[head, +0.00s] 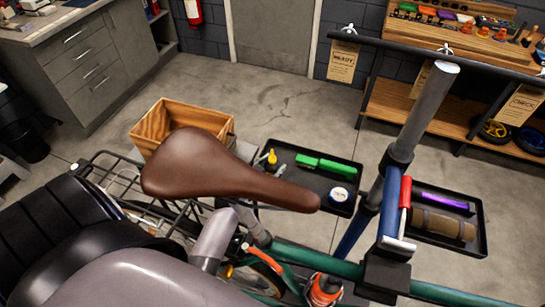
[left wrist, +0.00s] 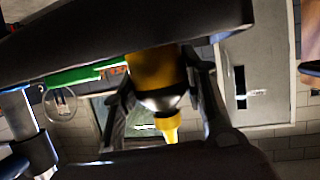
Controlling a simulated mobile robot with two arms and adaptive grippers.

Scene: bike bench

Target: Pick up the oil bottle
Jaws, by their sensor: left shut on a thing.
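The oil bottle is yellow with a dark collar and a narrow yellow nozzle. In the head view the oil bottle (head: 272,157) is a small shape at the left end of the left dark tray (head: 310,150), just beyond the brown saddle. The left wrist view shows the oil bottle (left wrist: 155,72) close up, between the dark fingers of my left gripper (left wrist: 162,98), which is shut on it. In the head view the saddle largely hides that gripper. I cannot tell whether the bottle touches the tray. My right gripper is not in view.
The bike's saddle (head: 205,167) and rear rack (head: 105,180) stand close in front. A wooden crate (head: 170,122) is left of the tray. The tray also holds green items (head: 322,164) and a round tin (head: 341,196). A clamp post (head: 425,110) rises at right.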

